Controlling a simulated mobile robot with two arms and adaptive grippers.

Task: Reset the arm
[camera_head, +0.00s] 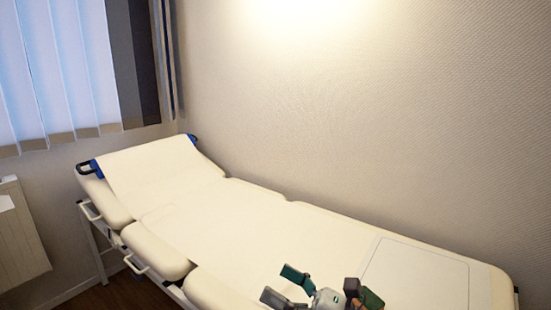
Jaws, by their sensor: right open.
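My right gripper (285,287) shows at the bottom edge, a little right of the middle. It has a grey body with dark green fingers, and its lower part is cut off by the frame. The fingers are spread apart and nothing shows between them. It appears in front of the near side of a cream examination couch (250,232); I cannot tell whether it is above the couch or touching it. My left gripper is not in view.
The couch runs along a textured beige wall (380,110), with its raised head end at the left. A radiator (22,240) and a window with vertical blinds (60,70) are at the left.

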